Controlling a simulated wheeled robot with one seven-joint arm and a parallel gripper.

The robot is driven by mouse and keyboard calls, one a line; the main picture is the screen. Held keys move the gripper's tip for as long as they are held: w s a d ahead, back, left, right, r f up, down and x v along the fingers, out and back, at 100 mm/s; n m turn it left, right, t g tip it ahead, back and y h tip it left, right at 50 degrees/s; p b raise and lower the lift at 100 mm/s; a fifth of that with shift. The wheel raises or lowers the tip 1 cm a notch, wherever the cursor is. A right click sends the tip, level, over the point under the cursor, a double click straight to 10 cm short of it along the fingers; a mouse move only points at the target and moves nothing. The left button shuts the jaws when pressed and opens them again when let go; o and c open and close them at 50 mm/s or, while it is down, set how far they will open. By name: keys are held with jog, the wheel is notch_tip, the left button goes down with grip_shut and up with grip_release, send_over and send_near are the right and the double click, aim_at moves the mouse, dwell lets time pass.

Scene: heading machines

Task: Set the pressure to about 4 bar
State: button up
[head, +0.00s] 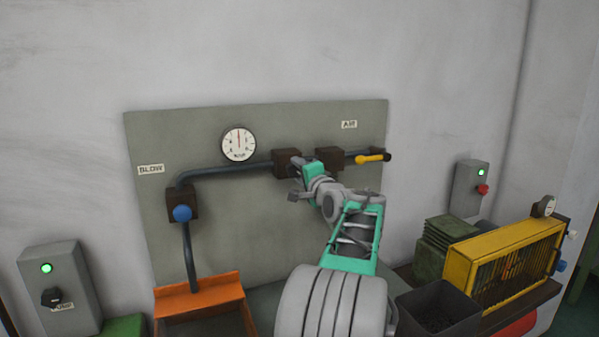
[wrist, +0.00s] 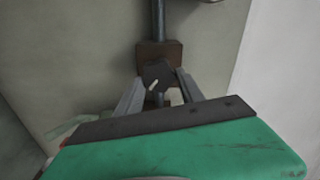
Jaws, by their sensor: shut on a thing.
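The round white pressure gauge (head: 239,143) is on the grey-green panel (head: 220,225) in the head view. Its red needle points about straight up; the scale numbers are too small to read. My gripper (wrist: 159,82) is shut on a dark knob (wrist: 156,72) with a white pointer mark, one finger at each side. The knob sits in front of a brown block (wrist: 147,52) on the pipe. In the head view my gripper (head: 301,163) is at the brown block (head: 285,163) right of the gauge, and the knob is hidden there.
A yellow lever (head: 370,158) is to the right on the pipe, by the AIR label (head: 349,124). A blue knob (head: 182,213) is on the left, near the BLOW label (head: 151,169). An orange tray (head: 198,293), a dark bin (head: 438,311) and a yellow cage (head: 500,262) stand below.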

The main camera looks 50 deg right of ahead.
jog(key=o, duration=1.4)
jog(key=shift+c, duration=0.2)
jog(key=b+v, duration=0.2)
jog(key=v, duration=0.5)
jog(key=shift+s+a+b, duration=0.15)
jog(key=shift+s+b, duration=0.15)
jog(key=shift+s, duration=0.1)
